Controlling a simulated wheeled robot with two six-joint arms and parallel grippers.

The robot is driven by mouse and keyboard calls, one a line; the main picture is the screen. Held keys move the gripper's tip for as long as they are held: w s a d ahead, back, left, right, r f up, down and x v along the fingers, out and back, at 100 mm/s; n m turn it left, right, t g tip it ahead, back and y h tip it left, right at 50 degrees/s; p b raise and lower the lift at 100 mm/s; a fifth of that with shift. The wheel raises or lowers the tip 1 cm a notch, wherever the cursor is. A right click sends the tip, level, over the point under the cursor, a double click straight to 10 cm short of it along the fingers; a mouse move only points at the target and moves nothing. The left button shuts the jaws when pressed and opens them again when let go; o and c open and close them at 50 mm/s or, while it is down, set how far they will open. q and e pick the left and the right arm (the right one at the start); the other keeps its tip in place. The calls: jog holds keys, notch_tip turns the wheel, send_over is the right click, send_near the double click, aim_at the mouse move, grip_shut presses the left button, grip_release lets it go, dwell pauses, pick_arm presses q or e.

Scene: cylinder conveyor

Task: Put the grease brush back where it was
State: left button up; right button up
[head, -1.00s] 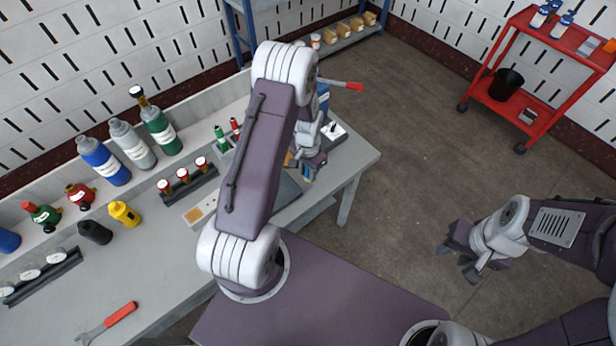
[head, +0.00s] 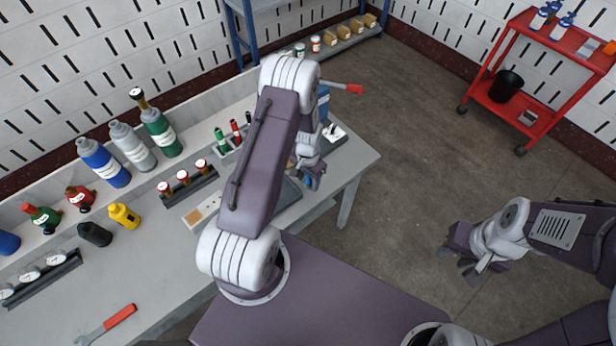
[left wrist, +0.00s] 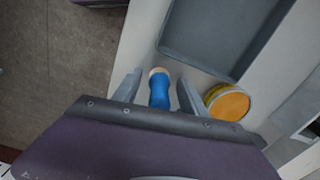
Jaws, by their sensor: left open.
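A blue handle with a pale cream end, which looks like the grease brush (left wrist: 159,89), shows between the two fingers of my left gripper (left wrist: 158,92) in the left wrist view. The fingers are apart, with gaps on both sides of the handle; its rest is hidden behind the gripper body. In the head view my left gripper (head: 312,178) is over the right end of the bench, with a small blue patch by its fingers. My right gripper (head: 458,262) is open and empty, away from the bench.
A round orange-topped tin (left wrist: 228,103) is close beside my left gripper's right finger. A grey tray (left wrist: 222,68) lies behind it. Bottles (head: 105,162) and a rack of red-topped pieces (head: 186,184) stand further left on the bench (head: 160,252). A red trolley (head: 548,93) stands far right.

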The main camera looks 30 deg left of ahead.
pick_arm(q)
notch_tip(320, 180, up, 12)
jog(key=shift+r, duration=0.15)
jog(key=s+d+r+n, duration=0.1)
jog(key=s+d+r, duration=0.2)
jog(key=s, duration=0.3)
jog(key=s+d+r+n+t, duration=0.1)
jog(key=s+d+r, duration=0.3)
jog(key=s, duration=0.2)
jog(key=shift+s+d+r+n, duration=0.25)
jog(key=shift+r+n, duration=0.1)
jog(key=shift+n, duration=0.05)
